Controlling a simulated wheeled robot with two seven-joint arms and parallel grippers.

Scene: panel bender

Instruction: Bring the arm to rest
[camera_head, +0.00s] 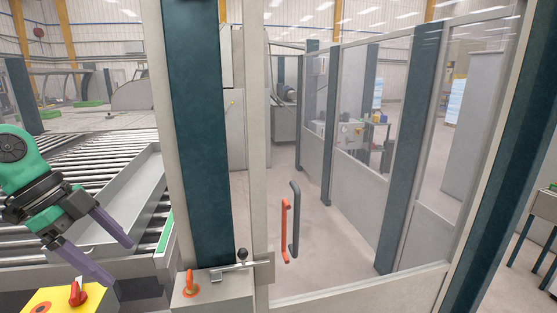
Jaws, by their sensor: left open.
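My left gripper (120,262) comes in from the left on a green arm. Its two purple fingers are spread apart and point down to the right, with nothing between them. It hangs in front of the roller conveyor (60,160) and the grey tray-like channel (125,190), above and beside a yellow box (45,301) with a red rotary switch (77,294). My right gripper does not show.
A dark green post (200,130) stands right of the gripper. A latch with a black knob (242,255) and an orange part (190,283) sit at its foot. A clear-panelled gate with a red handle (285,232) and fence panels (360,175) fill the right.

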